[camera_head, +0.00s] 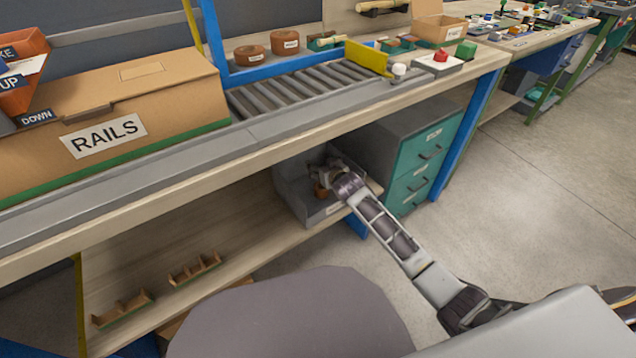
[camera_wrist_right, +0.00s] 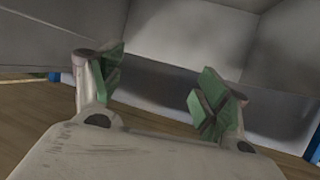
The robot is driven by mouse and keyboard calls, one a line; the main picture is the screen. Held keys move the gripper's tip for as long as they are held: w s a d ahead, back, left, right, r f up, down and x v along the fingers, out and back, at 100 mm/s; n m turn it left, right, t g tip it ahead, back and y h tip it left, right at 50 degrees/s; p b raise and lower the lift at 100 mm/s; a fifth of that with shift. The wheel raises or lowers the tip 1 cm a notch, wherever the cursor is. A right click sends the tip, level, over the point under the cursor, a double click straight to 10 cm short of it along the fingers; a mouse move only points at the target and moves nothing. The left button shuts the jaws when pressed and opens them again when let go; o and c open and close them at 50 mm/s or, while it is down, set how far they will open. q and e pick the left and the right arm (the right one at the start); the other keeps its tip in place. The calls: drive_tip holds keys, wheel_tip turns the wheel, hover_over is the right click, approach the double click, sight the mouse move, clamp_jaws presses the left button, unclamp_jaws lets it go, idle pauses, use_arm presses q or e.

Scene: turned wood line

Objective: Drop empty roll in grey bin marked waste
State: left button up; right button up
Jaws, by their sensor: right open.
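The grey bin (camera_head: 288,190) stands on the lower shelf under the bench, beside the drawer unit. My right gripper (camera_head: 325,172) is at the bin, reaching in over its front. In the right wrist view its green-padded fingers (camera_wrist_right: 160,85) are wide apart with nothing between them, and grey walls (camera_wrist_right: 180,95) surround them. A small orange-brown piece (camera_head: 321,190) shows by the fingers inside the bin; it may be the empty roll, but the arm partly hides it. The bin's label is not readable from here. My left gripper is not in view.
A grey cabinet with teal drawers (camera_head: 420,160) stands close right of the bin. The bench edge (camera_head: 240,150) runs above my arm. A RAILS box (camera_head: 60,150) and roller conveyor (camera_head: 300,88) are on top. Wooden racks (camera_head: 195,269) lie on the lower shelf; floor at right is clear.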

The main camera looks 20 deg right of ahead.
drive_tip(key=v, duration=1.1)
drive_tip(key=shift+s, duration=0.35)
drive_tip(key=shift+r, duration=0.1)
idle(0.9)
